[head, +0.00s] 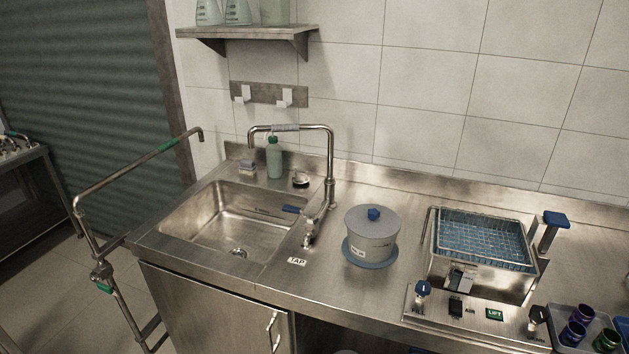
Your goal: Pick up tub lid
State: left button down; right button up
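A grey-white round tub (371,243) stands upright on the steel counter, right of the sink, on a blue round base. Neither of my grippers shows in the head view.
A sink (228,222) with a tall tap (330,160) is left of the tub. A steel bath with a wire basket (481,239) stands to its right, with a control panel (470,314) in front. A tray of coloured cups (583,333) is at the lower right. A wall shelf (247,35) hangs above.

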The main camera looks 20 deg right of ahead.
aim_at(372, 221)
jog(key=i+j, duration=0.15)
jog(key=j, duration=0.25)
jog(key=i+j, duration=0.15)
jog(key=j, duration=0.2)
jog(key=i+j, duration=0.15)
jog(key=j, duration=0.25)
jog(key=i+j, duration=0.15)
jog(key=j, duration=0.2)
jog(key=i+j, duration=0.15)
jog(key=j, duration=0.25)
jog(key=z, duration=1.9)
